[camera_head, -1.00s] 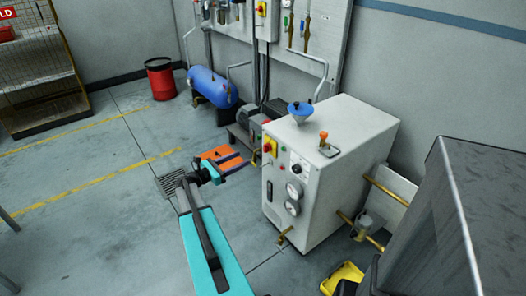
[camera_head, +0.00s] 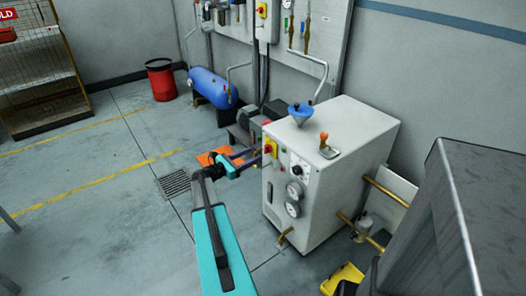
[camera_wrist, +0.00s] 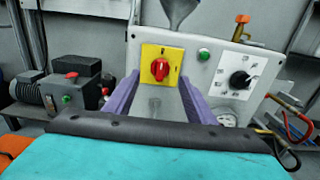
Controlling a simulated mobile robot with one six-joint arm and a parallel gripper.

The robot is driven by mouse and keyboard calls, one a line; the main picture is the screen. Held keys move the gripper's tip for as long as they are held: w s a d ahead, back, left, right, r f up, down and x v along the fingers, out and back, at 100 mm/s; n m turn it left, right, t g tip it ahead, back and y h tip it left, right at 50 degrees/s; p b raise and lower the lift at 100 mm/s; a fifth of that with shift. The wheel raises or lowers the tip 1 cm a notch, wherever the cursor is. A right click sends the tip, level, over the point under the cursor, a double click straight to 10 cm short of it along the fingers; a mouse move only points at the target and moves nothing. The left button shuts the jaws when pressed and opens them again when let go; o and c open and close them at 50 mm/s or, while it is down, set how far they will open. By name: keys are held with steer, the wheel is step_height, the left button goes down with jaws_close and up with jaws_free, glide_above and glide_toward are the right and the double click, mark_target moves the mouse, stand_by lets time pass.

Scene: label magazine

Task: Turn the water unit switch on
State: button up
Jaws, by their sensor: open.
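The water unit (camera_head: 318,185) is a white box-shaped cabinet right of centre in the head view. Its switch is a red rotary knob on a yellow plate (camera_head: 270,148), high on the front panel; in the wrist view the red knob (camera_wrist: 160,70) looks roughly upright. My gripper (camera_head: 252,157) is close in front of the panel, facing the switch. In the wrist view the two purple fingers (camera_wrist: 157,95) are open, one on each side of the yellow plate and slightly below it, with nothing between them. I cannot tell whether they touch the panel.
A green button (camera_wrist: 204,55) and a black selector dial (camera_wrist: 240,80) sit right of the switch. A blue funnel (camera_head: 301,112) and an orange-topped lever (camera_head: 325,142) are on top. A motor pump (camera_wrist: 67,88) stands left. A grey cabinet (camera_head: 455,220) is at right.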

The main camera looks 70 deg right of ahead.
mark_target(267, 149)
steer(key=x, duration=0.7)
steer(key=c, duration=1)
